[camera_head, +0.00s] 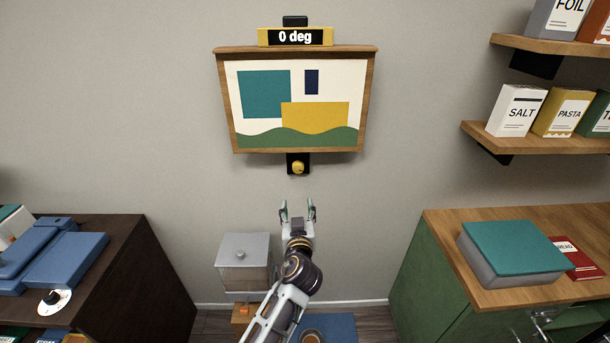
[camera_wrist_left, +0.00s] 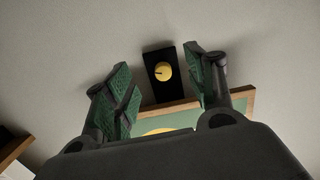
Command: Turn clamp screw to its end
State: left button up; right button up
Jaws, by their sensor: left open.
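The clamp screw is a round yellow knob (camera_head: 298,168) on a black plate (camera_head: 290,160) under the lower edge of a wood-framed picture (camera_head: 373,100). A yellow-framed display (camera_head: 296,37) above the picture reads "0 deg". My left gripper (camera_head: 298,208) is open and empty, below the knob and apart from it. In the left wrist view the knob (camera_wrist_left: 163,72) shows beyond the gap between the green-padded fingers (camera_wrist_left: 160,88), with a dark mark on its face. My right gripper is not in view.
A dark cabinet (camera_head: 130,270) with blue items stands at the left. A green cabinet (camera_head: 425,275) with a teal-lidded box (camera_head: 515,250) stands at the right. Shelves (camera_head: 560,145) hold boxed food at the upper right. The wall around the knob is clear.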

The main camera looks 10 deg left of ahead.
pick_arm(q)
jog(key=shift+n+t+y, duration=0.3)
jog(key=shift+n+t, duration=0.1)
jog(key=shift+t, duration=0.2)
jog(key=r, duration=0.4)
jog(key=shift+w+d+r, duration=0.1)
jog(key=shift+d+r, duration=0.05)
jog(key=shift+d, duration=0.25)
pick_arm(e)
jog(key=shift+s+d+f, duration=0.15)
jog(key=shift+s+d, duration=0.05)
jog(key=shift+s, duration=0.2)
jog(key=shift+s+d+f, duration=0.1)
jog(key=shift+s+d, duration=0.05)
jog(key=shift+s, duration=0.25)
pick_arm(q)
jog(key=shift+w, duration=0.15)
jog(key=p, duration=0.2)
send_near(299, 170)
jog(key=shift+p+x, duration=0.4)
jog(key=shift+x, duration=3.2)
jog(key=shift+w+a, duration=0.3)
jog(key=shift+w, duration=0.55)
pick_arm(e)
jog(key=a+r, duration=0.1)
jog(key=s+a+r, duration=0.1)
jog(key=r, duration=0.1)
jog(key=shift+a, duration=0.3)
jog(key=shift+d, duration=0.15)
